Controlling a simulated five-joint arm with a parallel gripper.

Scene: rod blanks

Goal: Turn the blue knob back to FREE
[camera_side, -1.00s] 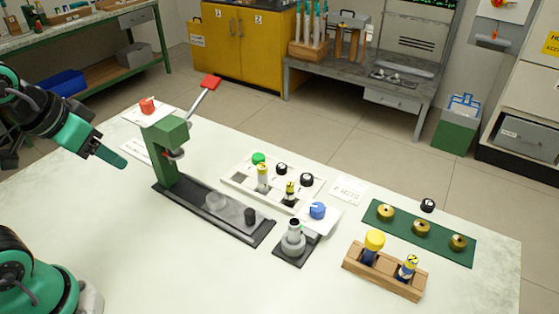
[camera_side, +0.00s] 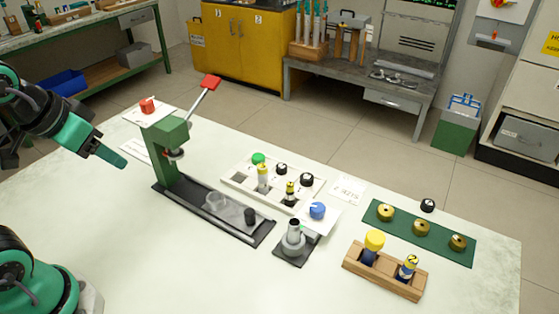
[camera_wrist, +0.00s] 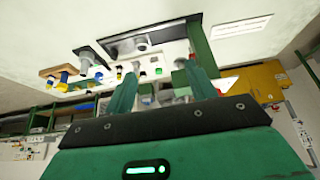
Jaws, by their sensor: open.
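The blue knob (camera_side: 317,210) sits on a white plate beside a grey fixture with an upright metal post (camera_side: 293,236). A light pointer line shows on the knob; its label cannot be read at this size. My gripper (camera_side: 122,163) is at the left in the side view, raised above the table and far from the knob. In the wrist view my gripper (camera_wrist: 165,88) is open, with nothing between its two green fingers.
A green press (camera_side: 172,150) with a red-tipped lever stands between my gripper and the knob. A white rack (camera_side: 235,192), a wooden block (camera_side: 385,280) and a green mat (camera_side: 390,235) with brass pieces surround the knob.

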